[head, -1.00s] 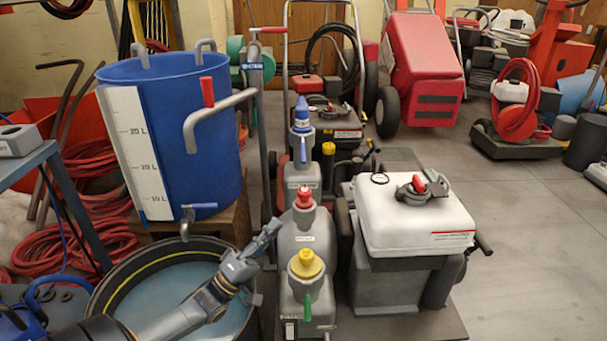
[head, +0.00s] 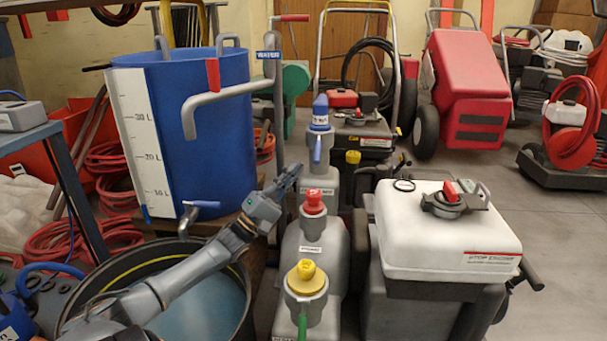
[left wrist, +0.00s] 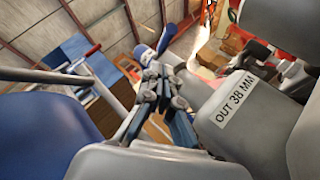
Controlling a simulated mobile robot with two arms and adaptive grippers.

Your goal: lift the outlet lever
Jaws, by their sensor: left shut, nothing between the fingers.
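A blue lever (head: 203,204) sits on the small grey spout low on the blue tank (head: 225,130); I cannot tell for sure that it is the outlet lever. My left gripper (head: 290,176) is shut and empty. In the head view it appears right of the tank and left of the blue-capped grey vessel (head: 320,150). In the left wrist view the closed fingers (left wrist: 160,88) point away from the camera, beside a grey body with an "OUT 38 MM" label (left wrist: 236,98). My right gripper is out of view.
Grey vessels with red (head: 313,202) and yellow (head: 306,276) caps stand in the front middle. A white-lidded grey box (head: 445,230) stands right of them. A dark round tub (head: 235,310) lies under my left arm. Open floor shows at the right.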

